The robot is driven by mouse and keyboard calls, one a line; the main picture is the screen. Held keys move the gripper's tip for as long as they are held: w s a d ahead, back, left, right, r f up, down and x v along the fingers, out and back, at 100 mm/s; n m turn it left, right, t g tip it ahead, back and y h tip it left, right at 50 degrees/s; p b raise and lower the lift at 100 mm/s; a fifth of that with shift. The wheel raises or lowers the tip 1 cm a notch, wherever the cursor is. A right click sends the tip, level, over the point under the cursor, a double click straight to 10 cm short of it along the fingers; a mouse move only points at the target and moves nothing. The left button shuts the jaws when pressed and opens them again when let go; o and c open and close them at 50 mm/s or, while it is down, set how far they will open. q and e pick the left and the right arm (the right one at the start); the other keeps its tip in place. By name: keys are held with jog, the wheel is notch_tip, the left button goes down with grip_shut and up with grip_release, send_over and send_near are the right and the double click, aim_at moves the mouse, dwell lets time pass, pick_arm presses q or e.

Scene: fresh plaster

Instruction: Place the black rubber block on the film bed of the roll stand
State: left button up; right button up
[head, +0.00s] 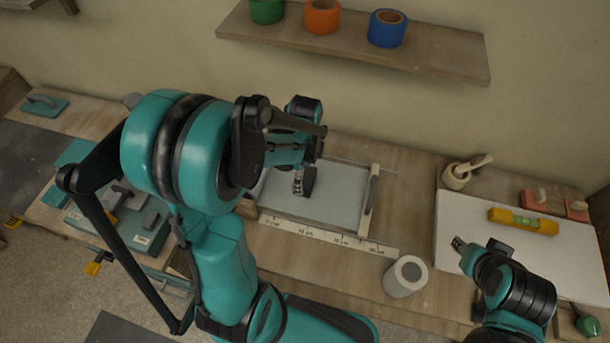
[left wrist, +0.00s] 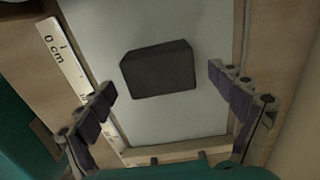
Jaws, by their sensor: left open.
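The black rubber block (left wrist: 158,70) lies on the pale film bed (left wrist: 195,115) in the left wrist view, between and beyond my left fingertips, with no visible contact. In the head view the block (head: 309,178) is a small dark shape beside my left gripper (head: 299,181), which is open over the bed (head: 335,200). The roll stand has a ruler strip (head: 330,237) along its front and a pale bar (head: 371,190) at its right. My arm hides the stand's left part. My right gripper (head: 464,248) is at the lower right; its jaw opening is unclear.
A white and grey roll (head: 406,277) stands in front of the stand. A white board (head: 500,262) with a yellow level (head: 523,221) lies at the right. A small pot (head: 458,176) stands behind it. A wall shelf (head: 345,45) holds tape rolls. Teal tools lie at the left.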

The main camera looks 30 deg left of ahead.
aim_at(305, 177)
pick_arm(q)
notch_tip(305, 177, up, 9)
jog(key=p, duration=0.3)
jog(key=s+d+r+n+t, duration=0.6)
jog(key=d+r+n+t, duration=0.1)
jog(key=n, duration=0.8)
jog(key=shift+s+d+r, duration=0.2)
jog(key=shift+s+d, duration=0.15)
